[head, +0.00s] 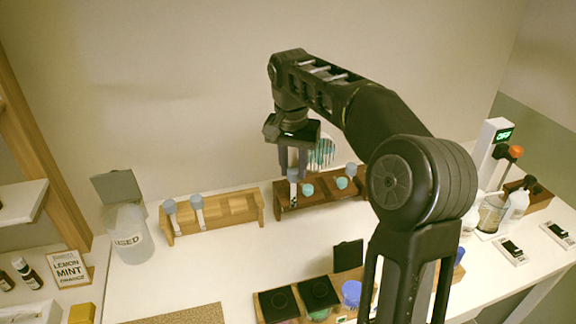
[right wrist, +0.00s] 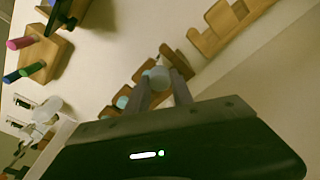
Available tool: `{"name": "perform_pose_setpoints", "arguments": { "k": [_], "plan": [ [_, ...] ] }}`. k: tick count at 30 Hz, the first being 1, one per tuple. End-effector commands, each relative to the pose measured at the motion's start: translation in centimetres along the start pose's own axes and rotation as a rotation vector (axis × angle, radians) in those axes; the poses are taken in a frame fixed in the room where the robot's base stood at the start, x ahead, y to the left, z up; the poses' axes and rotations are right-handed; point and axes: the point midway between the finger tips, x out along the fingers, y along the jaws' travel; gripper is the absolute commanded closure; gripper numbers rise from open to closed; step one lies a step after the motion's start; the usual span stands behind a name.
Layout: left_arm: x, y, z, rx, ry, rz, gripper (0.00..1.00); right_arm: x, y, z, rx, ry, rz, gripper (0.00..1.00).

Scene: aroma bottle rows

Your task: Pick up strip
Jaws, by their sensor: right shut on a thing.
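My right gripper (head: 292,170) hangs over the left end of a dark wooden rack (head: 320,199) in the head view, fingers pointing down. It is shut on a white strip (head: 293,190) with a round blue-grey top. The strip is upright; its lower end shows against the rack, and I cannot tell whether it is clear of its slot. In the right wrist view the round top of the strip (right wrist: 157,76) sits between the fingertips. Two more strips (head: 170,208) (head: 198,203) stand in the light wooden rack to the left. My left gripper is not in view.
Teal-topped items (head: 342,183) stand in the dark rack beside the gripper. A clear jar marked USED (head: 131,240) is at the left, by a LEMON MINT card (head: 69,269). Dark-lidded containers (head: 318,292) stand in front. The white table (head: 225,255) is clear between.

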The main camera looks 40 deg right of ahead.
Motion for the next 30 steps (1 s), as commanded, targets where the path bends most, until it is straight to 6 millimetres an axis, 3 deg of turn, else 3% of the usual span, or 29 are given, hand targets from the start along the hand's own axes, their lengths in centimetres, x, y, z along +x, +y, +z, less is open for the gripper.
{"name": "perform_pose_setpoints", "arguments": {
  "k": [3, 15, 21, 30],
  "plan": [
    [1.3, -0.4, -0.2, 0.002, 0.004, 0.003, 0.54, 0.1, 1.5, 2.3, 0.000, 0.002, -0.002, 0.98],
    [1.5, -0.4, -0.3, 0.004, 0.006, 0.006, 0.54, -1.3, 6.7, 9.9, 0.001, 0.000, -0.001, 0.98],
    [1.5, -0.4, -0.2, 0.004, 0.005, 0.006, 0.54, -1.4, 7.6, 11.3, 0.001, 0.000, 0.001, 0.98],
    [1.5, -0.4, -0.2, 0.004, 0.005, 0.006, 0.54, -1.4, 7.8, 11.5, 0.001, 0.000, 0.000, 0.98]
  ]
}}
